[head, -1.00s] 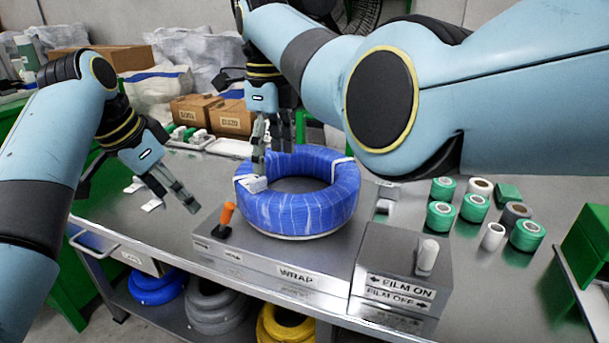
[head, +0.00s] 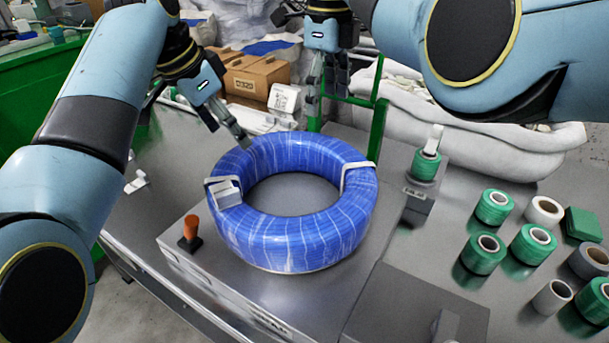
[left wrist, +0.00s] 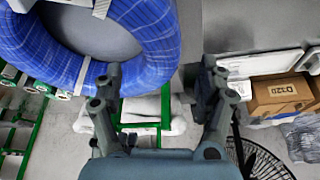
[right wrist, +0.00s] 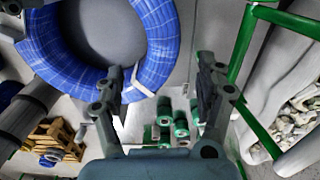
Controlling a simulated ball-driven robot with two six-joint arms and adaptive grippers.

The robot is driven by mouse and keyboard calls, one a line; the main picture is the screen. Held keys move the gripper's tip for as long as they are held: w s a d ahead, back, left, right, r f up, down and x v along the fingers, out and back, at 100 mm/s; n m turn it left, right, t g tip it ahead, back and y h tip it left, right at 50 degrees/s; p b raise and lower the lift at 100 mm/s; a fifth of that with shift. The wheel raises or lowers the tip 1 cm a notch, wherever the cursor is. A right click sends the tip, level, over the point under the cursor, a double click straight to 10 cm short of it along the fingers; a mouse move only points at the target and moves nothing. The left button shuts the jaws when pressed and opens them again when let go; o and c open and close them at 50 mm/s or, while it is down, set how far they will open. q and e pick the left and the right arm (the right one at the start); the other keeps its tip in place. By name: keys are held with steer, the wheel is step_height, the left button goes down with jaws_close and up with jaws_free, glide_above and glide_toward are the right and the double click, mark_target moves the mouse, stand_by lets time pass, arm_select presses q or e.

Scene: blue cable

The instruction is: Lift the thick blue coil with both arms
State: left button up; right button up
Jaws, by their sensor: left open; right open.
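The thick blue coil (head: 290,240) lies flat on the metal wrapping table, with a white band and a grey block on its left side and a white band on its right. My left gripper (head: 236,138) is open at the coil's far left edge. In the left wrist view the open fingers (left wrist: 160,85) are close to the blue coil (left wrist: 150,45), which is on their left. My right gripper (head: 325,95) is open beyond the coil's far side. In the right wrist view its fingers (right wrist: 165,85) are open, with the coil (right wrist: 155,30) at the left finger.
An orange-topped lever (head: 191,230) stands at the table's front left. Green and white film rolls (head: 483,255) stand on the right. A green post (head: 378,125), cardboard boxes (head: 255,78) and white sacks (head: 470,120) are behind. A roll on a dispenser (head: 425,165) stands right of the coil.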

mark_target(255, 160)
arm_select(q)
steer(key=shift+w+d, duration=0.1)
steer(key=shift+w, duration=0.1)
arm_select(e)
steer(key=shift+w+d, duration=0.15)
steer(key=shift+w, duration=0.05)
arm_select(q)
steer(key=x, duration=1.1)
steer(key=shift+s, duration=0.1)
arm_select(e)
step_height(255, 160, down, 11)
steer(key=shift+r, duration=0.1)
arm_select(q)
jaws_close()
arm_select(e)
jaws_close()
arm_select(q)
steer(key=shift+r, duration=0.25)
arm_select(e)
steer(key=shift+w+r, duration=0.1)
steer(key=shift+r, duration=0.1)
